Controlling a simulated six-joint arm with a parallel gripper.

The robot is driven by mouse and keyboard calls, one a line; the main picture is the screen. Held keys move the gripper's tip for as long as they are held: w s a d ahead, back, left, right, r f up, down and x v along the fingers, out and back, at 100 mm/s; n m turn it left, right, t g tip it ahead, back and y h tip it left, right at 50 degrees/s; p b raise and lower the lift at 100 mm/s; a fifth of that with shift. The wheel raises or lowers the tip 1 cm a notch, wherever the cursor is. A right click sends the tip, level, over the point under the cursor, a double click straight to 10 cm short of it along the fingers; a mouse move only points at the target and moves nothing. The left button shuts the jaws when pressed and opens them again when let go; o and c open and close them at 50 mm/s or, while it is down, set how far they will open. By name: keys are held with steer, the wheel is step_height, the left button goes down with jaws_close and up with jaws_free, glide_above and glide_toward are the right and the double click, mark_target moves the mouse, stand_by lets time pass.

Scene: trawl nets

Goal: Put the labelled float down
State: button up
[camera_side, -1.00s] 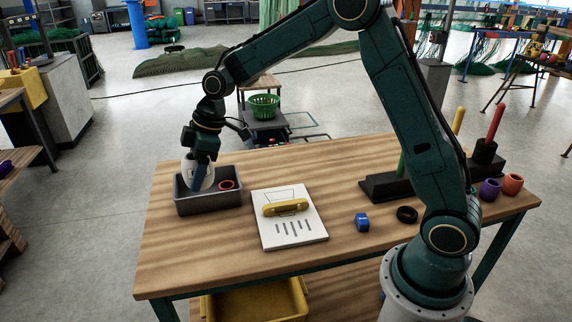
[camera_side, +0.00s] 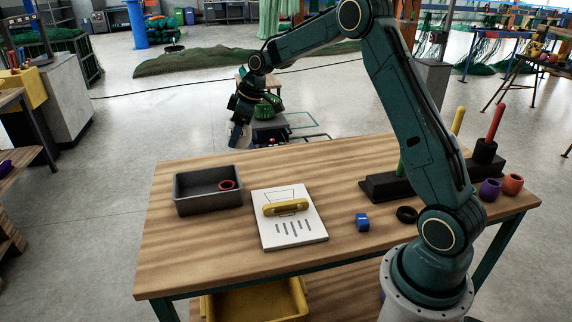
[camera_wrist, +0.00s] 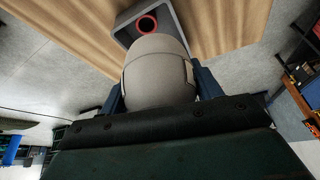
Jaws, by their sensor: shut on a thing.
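My gripper (camera_side: 236,134) is raised beyond the table's far edge, behind and above the grey tray (camera_side: 185,206). In the wrist view its blue fingers (camera_wrist: 158,90) are shut on a rounded off-white float (camera_wrist: 158,65), one finger on each side. Small panel-like edges show at the float's sides, but no label can be read. In the side view I cannot make the float out at the gripper. The grey tray also shows in the wrist view (camera_wrist: 180,30), beyond the float, with a red ring (camera_side: 227,185) inside.
A white board (camera_side: 262,230) with a yellow piece (camera_side: 285,207) lies mid-table. The left front tabletop is clear.

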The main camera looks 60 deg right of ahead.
steer(key=s+d+m+h, duration=0.1)
steer(key=s+d+m, duration=0.3)
steer(key=d, duration=1.1)
steer(key=s+d+m+h, duration=0.15)
steer(key=s+d, duration=0.35)
steer(key=d, duration=0.9)
steer(key=shift+m+t, duration=0.3)
steer(key=shift+m, duration=0.05)
step_height(320, 180, down, 16)
steer(key=shift+r, duration=0.15)
steer(key=shift+f, duration=2.1)
steer(key=shift+f, duration=0.15)
steer(key=o, duration=1.1)
steer(key=shift+c, duration=0.2)
